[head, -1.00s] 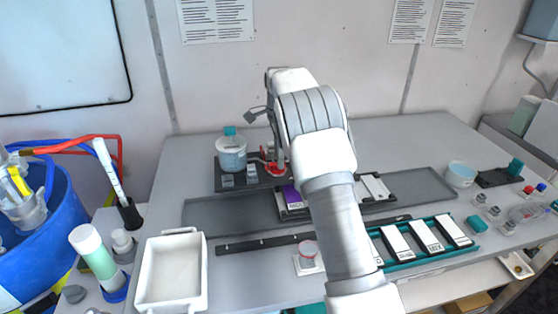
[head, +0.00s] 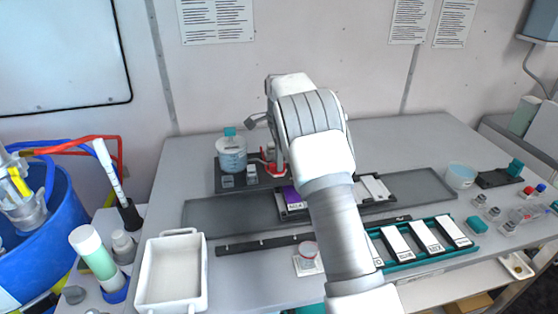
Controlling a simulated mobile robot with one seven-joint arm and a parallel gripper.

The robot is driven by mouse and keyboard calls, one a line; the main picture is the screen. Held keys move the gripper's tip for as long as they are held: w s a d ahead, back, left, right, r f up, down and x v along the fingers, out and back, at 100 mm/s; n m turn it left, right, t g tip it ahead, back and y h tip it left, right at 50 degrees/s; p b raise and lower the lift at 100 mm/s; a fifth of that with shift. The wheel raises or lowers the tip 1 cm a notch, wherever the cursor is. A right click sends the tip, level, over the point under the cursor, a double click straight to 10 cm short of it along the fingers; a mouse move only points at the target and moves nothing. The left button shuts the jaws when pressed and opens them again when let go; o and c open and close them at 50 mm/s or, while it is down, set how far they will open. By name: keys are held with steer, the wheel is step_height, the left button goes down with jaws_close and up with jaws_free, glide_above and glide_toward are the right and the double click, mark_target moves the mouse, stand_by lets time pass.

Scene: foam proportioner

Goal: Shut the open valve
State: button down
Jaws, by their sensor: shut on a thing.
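A clear bottle with a teal cap (head: 232,152) stands on a dark base plate (head: 226,186) at the back of the table. A red valve part (head: 268,156) sits just right of the bottle, low on the same plate. My gripper (head: 273,152) points down at this red part and is shut on it. My wrist and arm cover much of the gripper and the valve's right side, so the handle's exact angle is hard to tell.
Small grey blocks (head: 227,181) stand in front of the bottle. A grey tray (head: 225,216) with a purple-labelled piece (head: 294,197) lies nearer. A white bin (head: 171,272) and teal rack (head: 424,256) are at the front.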

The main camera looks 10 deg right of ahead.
steer(key=shift+n, duration=0.4)
steer(key=n+p, duration=0.2)
steer(key=n, duration=0.1)
steer(key=shift+w+r+n, duration=0.1)
steer(key=shift+n, duration=0.3)
steer(key=n+p, duration=0.1)
steer(key=n, duration=0.3)
steer(key=shift+w, duration=0.1)
steer(key=n, duration=0.5)
steer(key=shift+a, duration=0.1)
steer(key=n, duration=0.4)
steer(key=shift+w+a+p, duration=0.1)
steer(key=shift+p, duration=0.3)
steer(key=shift+n, duration=0.3)
steer(key=c, duration=0.8)
jaws_free()
steer(key=shift+o, duration=0.2)
